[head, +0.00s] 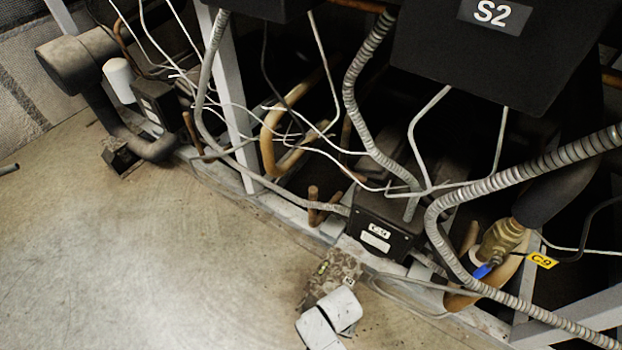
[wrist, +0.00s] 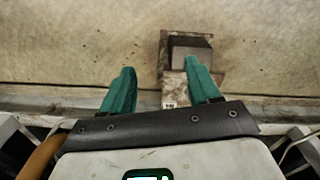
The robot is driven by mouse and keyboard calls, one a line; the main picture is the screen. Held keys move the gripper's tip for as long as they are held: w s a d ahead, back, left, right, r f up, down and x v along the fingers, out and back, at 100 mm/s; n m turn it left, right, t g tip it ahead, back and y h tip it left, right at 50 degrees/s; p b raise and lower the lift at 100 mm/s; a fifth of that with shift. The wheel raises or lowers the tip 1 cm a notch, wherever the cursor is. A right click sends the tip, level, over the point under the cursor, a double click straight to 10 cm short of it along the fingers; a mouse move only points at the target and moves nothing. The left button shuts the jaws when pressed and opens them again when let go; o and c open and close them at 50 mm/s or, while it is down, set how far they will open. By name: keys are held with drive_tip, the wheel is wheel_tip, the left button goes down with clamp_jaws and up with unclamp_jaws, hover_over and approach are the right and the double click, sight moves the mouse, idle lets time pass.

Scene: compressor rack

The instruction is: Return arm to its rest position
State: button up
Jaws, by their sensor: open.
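My gripper (wrist: 160,82) shows in the wrist view with two green fingers spread apart. Nothing is held between them. Beyond the fingers lies a rusty, mottled foot block (wrist: 190,48) on the concrete floor; the right finger overlaps its near part. The gripper's fingers cannot be made out in the head view. A white, rounded two-part shape (head: 330,320) stands at the bottom of the head view beside a mottled block (head: 335,275); I cannot tell whether it is part of my arm.
The compressor rack fills the right, with a black box marked S2 (head: 490,50), ribbed conduits (head: 365,90), loose white cables and a brass valve (head: 500,240) with a yellow C9 tag. A grey rack rail (wrist: 60,97) crosses the wrist view.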

drive_tip(key=s+d+r+n, duration=0.1)
drive_tip(key=s+d+r, duration=0.3)
drive_tip(key=d+r, duration=0.3)
drive_tip(key=s+d+r+n+t, duration=0.1)
drive_tip(key=s+d+r, duration=0.4)
drive_tip(key=d+r, duration=0.25)
drive_tip(key=s+d+r+n, duration=0.1)
drive_tip(key=s+d+r, duration=0.3)
drive_tip(key=d+r, duration=0.3)
wheel_tip(320, 180, up, 23)
drive_tip(key=p, duration=2.1)
drive_tip(key=shift+s+a+p, duration=0.2)
drive_tip(key=shift+s+p, duration=0.1)
drive_tip(key=shift+s, duration=0.05)
drive_tip(key=shift+f, duration=0.1)
drive_tip(key=shift+c, duration=0.4)
